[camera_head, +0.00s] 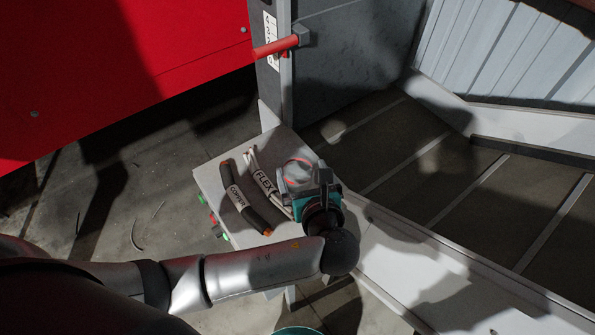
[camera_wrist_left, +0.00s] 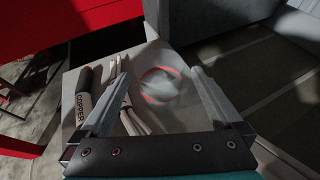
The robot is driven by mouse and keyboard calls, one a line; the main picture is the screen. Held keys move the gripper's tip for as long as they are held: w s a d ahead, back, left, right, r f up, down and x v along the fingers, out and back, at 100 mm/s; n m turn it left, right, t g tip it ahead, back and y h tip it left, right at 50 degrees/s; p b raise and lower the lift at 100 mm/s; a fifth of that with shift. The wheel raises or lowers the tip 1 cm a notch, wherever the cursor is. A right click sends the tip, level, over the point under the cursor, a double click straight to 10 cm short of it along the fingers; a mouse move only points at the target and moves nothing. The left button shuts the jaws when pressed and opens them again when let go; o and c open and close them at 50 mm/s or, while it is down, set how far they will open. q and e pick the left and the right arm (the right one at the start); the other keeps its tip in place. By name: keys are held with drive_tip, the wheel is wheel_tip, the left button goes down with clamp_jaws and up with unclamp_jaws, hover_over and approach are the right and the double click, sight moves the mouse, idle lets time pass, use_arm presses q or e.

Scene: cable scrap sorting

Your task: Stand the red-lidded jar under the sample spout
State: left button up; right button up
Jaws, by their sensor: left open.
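A round, clear-looking jar with red around its top (camera_head: 298,165) stands on a small pale side table (camera_head: 212,180). It also shows in the left wrist view (camera_wrist_left: 160,85), seen from above, between and just beyond the spread fingers. My left gripper (camera_head: 306,188) is open over the table at the jar, with its fingers partly covering it. In the left wrist view the fingers (camera_wrist_left: 156,70) are wide apart, one on each side of the jar, and I cannot tell whether they touch it. No spout can be clearly made out. My right gripper is not in view.
A black cable piece labelled COPPER (camera_head: 240,203) and pale cables tagged FLEX (camera_head: 266,182) lie left of the jar. A grey post with a red handle (camera_head: 275,47) stands behind. A slatted conveyor (camera_head: 450,180) runs at the right. A teal rim (camera_head: 300,331) shows at the bottom.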

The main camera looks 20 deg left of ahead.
sight(295, 155)
use_arm(q)
drive_tip(key=shift+x, duration=0.8)
drive_tip(key=shift+w+a+f, duration=0.2)
drive_tip(key=shift+w+a, duration=0.05)
drive_tip(key=shift+w, duration=0.1)
drive_tip(key=shift+w+a+f, duration=0.15)
drive_tip(key=shift+w, duration=0.15)
drive_tip(key=x, duration=0.4)
drive_tip(key=shift+w+a+f+b, duration=0.1)
drive_tip(key=shift+w+b, duration=0.05)
drive_tip(key=shift+b, duration=0.25)
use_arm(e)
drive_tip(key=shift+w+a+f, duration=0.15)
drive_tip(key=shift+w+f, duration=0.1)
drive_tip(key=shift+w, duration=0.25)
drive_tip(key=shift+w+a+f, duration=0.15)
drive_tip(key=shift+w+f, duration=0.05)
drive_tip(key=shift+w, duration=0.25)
use_arm(q)
drive_tip(key=shift+c, duration=0.9)
drive_tip(key=c, duration=1.2)
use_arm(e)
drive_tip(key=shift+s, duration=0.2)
